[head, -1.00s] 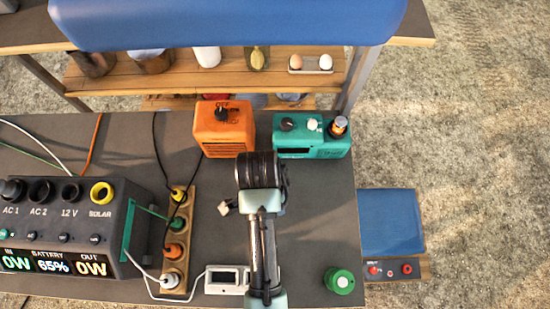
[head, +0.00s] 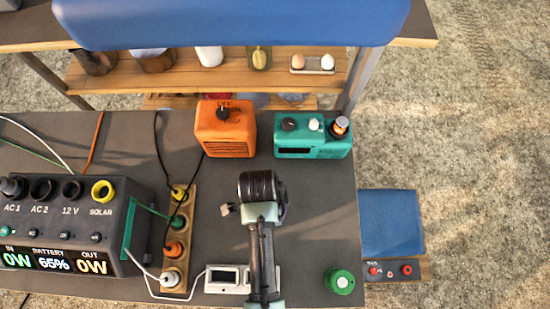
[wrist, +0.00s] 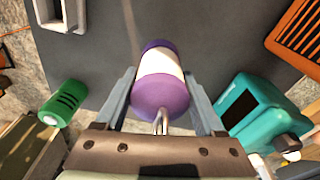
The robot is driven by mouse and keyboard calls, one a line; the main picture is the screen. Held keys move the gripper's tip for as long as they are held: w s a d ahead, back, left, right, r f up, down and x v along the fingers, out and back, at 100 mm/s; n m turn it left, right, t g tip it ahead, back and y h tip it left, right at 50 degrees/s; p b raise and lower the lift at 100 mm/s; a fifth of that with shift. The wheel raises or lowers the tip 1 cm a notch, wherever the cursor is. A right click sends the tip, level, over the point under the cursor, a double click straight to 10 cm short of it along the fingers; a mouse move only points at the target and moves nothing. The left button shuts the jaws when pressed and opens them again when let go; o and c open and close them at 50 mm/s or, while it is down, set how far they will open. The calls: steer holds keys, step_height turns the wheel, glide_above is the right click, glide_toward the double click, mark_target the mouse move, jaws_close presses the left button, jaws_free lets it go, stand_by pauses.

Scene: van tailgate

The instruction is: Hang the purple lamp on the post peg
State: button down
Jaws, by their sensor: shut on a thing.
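In the wrist view the purple lamp (wrist: 160,97) lies between the two fingers of my gripper (wrist: 159,80). It is a rounded cylinder with purple ends, a pale middle band and a thin metal wire loop at the end nearest my wrist. My gripper is shut on it, over the dark tabletop. In the head view my arm's end hides the fingers and the lamp. I cannot make out the post or its peg in either view.
An orange box (head: 225,130) and a teal box (head: 314,136) stand at the table's back. A power station (head: 70,225) and a socket strip (head: 180,240) are left. A green cylinder (head: 339,281) stands at front right. The table (head: 318,205) is clear right of my arm.

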steer(key=shift+f+p, duration=0.3)
steer(key=shift+f, duration=1.8)
steer(key=shift+f, duration=0.1)
steer(key=shift+f, duration=0.15)
jaws_free()
steer(key=shift+b, duration=0.55)
